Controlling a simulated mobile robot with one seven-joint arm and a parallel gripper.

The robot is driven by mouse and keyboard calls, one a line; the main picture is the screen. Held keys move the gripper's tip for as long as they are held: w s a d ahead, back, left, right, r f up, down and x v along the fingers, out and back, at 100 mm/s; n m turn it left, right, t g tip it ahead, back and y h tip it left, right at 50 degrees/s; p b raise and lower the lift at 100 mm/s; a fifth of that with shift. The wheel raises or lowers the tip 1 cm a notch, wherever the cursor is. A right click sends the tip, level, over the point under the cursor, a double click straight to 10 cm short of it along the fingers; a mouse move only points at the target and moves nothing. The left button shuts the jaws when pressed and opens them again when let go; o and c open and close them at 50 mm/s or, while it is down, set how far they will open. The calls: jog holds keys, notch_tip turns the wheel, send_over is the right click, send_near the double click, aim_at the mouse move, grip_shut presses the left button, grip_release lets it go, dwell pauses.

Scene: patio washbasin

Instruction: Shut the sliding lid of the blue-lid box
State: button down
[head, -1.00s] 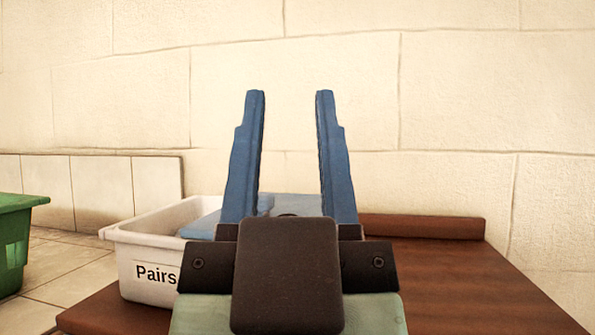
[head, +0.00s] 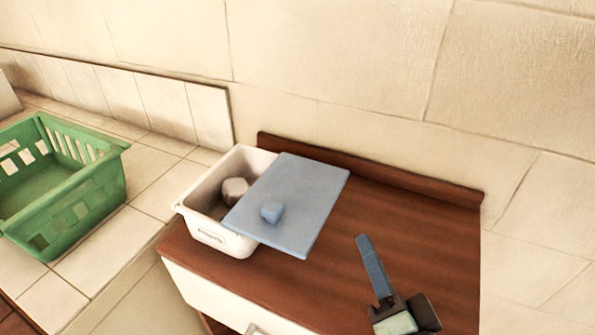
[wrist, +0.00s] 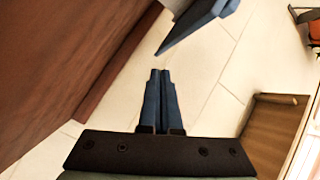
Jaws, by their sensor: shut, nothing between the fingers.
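The white box (head: 222,240) stands on the brown wooden top. Its flat blue lid (head: 312,200), with a small blue knob (head: 271,211), is slid to the right and overhangs the box's right side. The box's left part is open, and a pinkish-grey lump (head: 235,191) lies inside. My gripper (head: 362,238) is at the lower right in the head view, to the right of the lid and apart from it. Its blue fingers are shut and empty, as the wrist view (wrist: 160,74) also shows. A blue edge, seemingly the lid's, shows at the top of the wrist view.
A green basket (head: 105,190) stands on the tiled counter (head: 150,172) to the left. A raised brown ledge (head: 375,172) and a pale wall (head: 350,60) are behind. The brown wooden top (head: 405,235) is clear between lid and ledge and around my gripper.

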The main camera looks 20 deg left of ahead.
aim_at(230, 212)
jog(key=s+r+m+g+y+p, duration=0.1)
jog(key=s+r+m+y+p, duration=0.25)
jog(key=s+p, duration=0.55)
jog(key=shift+m+h, duration=0.35)
jog(key=shift+m, duration=0.1)
jog(key=p+x, duration=0.1)
jog(key=x, duration=0.6)
jog(key=s+a+f+p+x, duration=0.1)
jog(key=x, duration=0.3)
jog(key=shift+w+a+f+p, duration=0.15)
jog(key=shift+w+a+p, duration=0.05)
jog(key=shift+a+p, duration=0.1)
jog(key=shift+a+f, duration=0.1)
jog(key=shift+a, duration=0.65)
jog(key=a, duration=1.1)
jog(key=shift+w, duration=0.2)
jog(key=shift+d, duration=0.1)
